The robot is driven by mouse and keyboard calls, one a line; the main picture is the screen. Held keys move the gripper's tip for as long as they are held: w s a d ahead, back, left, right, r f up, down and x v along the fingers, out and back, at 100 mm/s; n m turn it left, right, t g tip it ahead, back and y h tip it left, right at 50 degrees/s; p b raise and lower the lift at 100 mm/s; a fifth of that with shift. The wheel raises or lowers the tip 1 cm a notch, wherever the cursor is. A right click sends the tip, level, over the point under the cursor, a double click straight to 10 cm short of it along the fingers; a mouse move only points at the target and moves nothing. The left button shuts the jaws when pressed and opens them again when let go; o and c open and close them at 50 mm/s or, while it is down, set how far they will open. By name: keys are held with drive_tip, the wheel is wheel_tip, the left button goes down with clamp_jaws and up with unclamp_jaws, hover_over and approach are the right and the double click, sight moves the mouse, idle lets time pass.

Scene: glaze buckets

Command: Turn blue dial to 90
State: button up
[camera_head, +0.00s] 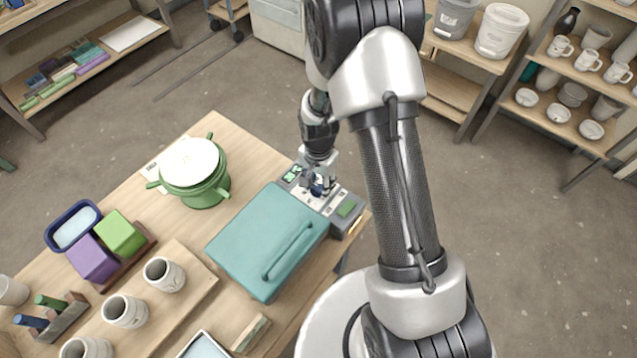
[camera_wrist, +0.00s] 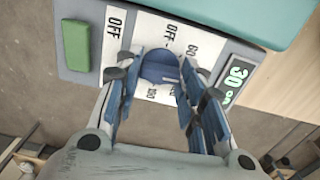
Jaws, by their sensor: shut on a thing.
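The blue dial (camera_wrist: 160,68) sits on a white scale plate marked OFF, 60 and 100 in the wrist view. My gripper (camera_wrist: 158,82) is shut on the blue dial, with a finger on each side of it. In the head view my gripper (camera_head: 318,186) is over the control panel (camera_head: 342,222) and mostly covers the dial. A green display (camera_wrist: 237,80) on the panel reads about 30. A second scale plate marked OFF is beside a green block-like button (camera_wrist: 76,45).
The teal lid (camera_head: 262,240) with a handle adjoins the panel. A green pot (camera_head: 207,192) with a white top stands on the table behind it. Several mugs (camera_head: 164,275), a purple block (camera_head: 92,257) and a green block (camera_head: 119,233) are at the left.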

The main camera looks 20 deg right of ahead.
drive_tip(key=shift+m, duration=0.3)
drive_tip(key=o, duration=1)
drive_tip(key=shift+o, duration=0.2)
wheel_tip(320, 180, up, 12)
drive_tip(key=shift+r, duration=0.1)
idle(0.5)
wheel_tip(320, 180, up, 6)
drive_tip(key=n+t+b, duration=0.1)
drive_tip(key=n, duration=0.1)
hover_over(319, 186)
drive_tip(key=s, duration=0.2)
drive_tip(key=s+r+n+t+b, duration=0.1)
drive_tip(key=s+r+n, duration=0.2)
drive_tip(key=s+r, duration=0.45)
drive_tip(key=s+r+n+t+b, duration=0.1)
drive_tip(key=s+r+n, duration=0.1)
drive_tip(key=s, duration=0.4)
drive_tip(key=s+r+n+t+b, duration=0.1)
drive_tip(key=s+r+n, duration=0.1)
drive_tip(key=s, duration=0.4)
drive_tip(key=shift+n+t, duration=0.3)
drive_tip(key=shift+n, duration=0.6)
